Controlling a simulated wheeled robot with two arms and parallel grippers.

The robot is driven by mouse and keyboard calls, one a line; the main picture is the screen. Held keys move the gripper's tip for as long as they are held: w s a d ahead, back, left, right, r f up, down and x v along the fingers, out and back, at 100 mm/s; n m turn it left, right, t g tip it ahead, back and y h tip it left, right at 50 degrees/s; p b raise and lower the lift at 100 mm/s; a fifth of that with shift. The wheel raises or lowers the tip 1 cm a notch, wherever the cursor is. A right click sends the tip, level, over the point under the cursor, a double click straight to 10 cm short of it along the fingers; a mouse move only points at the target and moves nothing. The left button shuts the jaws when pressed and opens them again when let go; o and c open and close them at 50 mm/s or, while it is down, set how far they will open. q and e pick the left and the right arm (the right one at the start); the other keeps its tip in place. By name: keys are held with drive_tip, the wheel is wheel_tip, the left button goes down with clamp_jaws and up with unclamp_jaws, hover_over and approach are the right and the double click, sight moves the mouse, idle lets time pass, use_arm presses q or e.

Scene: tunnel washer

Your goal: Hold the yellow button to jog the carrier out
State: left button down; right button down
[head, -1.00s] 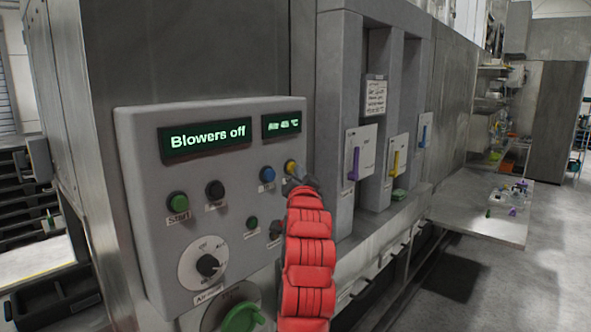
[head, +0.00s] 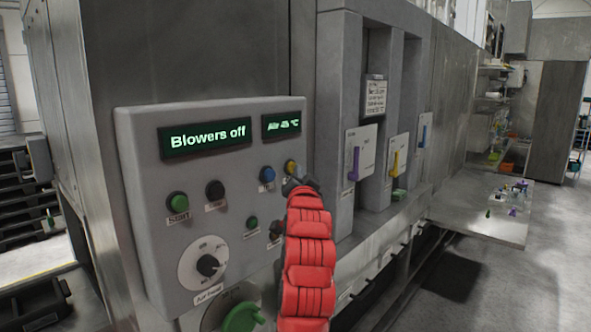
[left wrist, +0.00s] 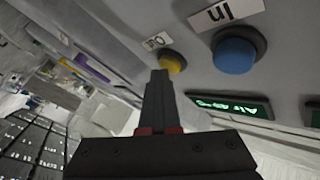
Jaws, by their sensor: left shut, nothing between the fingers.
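The yellow button (head: 290,167) is at the upper right of the grey control panel (head: 135,150), right of the blue button (head: 267,174). My left gripper (head: 292,183) is shut and empty, its tip just below the yellow button in the head view. In the left wrist view the dark fingertips (left wrist: 160,74) overlap the edge of the yellow button (left wrist: 176,64), labelled "Out". I cannot tell whether they touch it. The blue button (left wrist: 235,54), labelled "In", is to its right there. The carrier cannot be made out. My right gripper is not in view.
The panel display (head: 207,137) reads "Blowers off". A green start button (head: 178,201), a black button (head: 215,190) and a rotary dial (head: 207,265) are also on the panel. Coloured levers sit in recesses to the right. A low table (head: 480,222) stands farther right.

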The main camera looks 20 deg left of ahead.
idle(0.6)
use_arm(q)
drive_tip(key=shift+s+d+b, duration=0.3)
drive_tip(key=shift+d+b, duration=0.25)
drive_tip(key=shift+d, duration=0.3)
drive_tip(key=shift+s+d+b, duration=0.3)
drive_tip(key=shift+d+b, duration=0.05)
drive_tip(key=shift+d, duration=0.45)
drive_tip(key=shift+s+d+b, duration=0.25)
drive_tip(key=shift+d+b, duration=0.15)
drive_tip(key=shift+d, duration=0.35)
drive_tip(key=shift+s+d+b, duration=0.3)
drive_tip(key=shift+d+b, duration=0.05)
drive_tip(key=shift+d, duration=0.45)
